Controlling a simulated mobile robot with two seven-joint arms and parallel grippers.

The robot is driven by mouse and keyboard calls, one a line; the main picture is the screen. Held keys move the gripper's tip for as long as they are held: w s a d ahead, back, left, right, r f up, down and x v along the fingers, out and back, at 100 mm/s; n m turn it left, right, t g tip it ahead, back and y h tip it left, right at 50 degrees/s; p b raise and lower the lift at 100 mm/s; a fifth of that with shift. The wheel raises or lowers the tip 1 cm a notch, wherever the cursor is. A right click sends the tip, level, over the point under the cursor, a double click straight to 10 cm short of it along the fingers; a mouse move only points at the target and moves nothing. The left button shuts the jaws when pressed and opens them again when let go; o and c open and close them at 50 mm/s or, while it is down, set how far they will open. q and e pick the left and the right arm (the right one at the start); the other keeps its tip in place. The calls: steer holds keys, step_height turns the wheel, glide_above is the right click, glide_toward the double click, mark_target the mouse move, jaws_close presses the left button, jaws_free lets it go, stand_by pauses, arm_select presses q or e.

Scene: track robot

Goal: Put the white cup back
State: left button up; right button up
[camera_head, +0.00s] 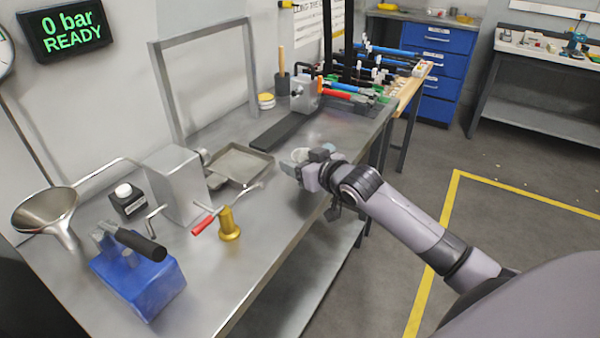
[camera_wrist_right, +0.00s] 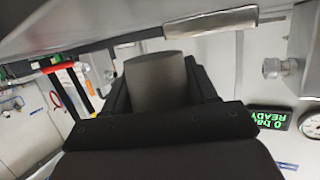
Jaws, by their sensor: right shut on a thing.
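The white cup (camera_head: 299,155) shows as a small pale rim just behind my right gripper (camera_head: 296,169), over the right part of the steel bench (camera_head: 262,222). The gripper and wrist hide most of the cup. In the right wrist view, the cup (camera_wrist_right: 156,84) looks like a shaded grey cylinder between the two dark fingers of my right gripper (camera_wrist_right: 158,92). The right gripper is shut on it. I cannot tell whether the cup touches the bench. My left gripper is not in view.
A shallow metal tray (camera_head: 239,164) and a dark flat bar (camera_head: 280,131) lie left of the gripper. A brass piece (camera_head: 229,226), a red-handled lever (camera_head: 203,224), a steel box (camera_head: 175,185), a funnel (camera_head: 45,211) and a blue device (camera_head: 138,281) stand nearer. The front bench edge is clear.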

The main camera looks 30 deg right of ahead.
steer(key=shift+f, duration=1.45)
steer(key=shift+f, duration=0.2)
steer(key=o, duration=1)
steer(key=shift+r, duration=0.1)
steer(key=shift+s+r, duration=0.1)
steer(key=v, duration=1.1)
steer(key=shift+s+d+r, duration=0.1)
steer(key=shift+s, duration=0.3)
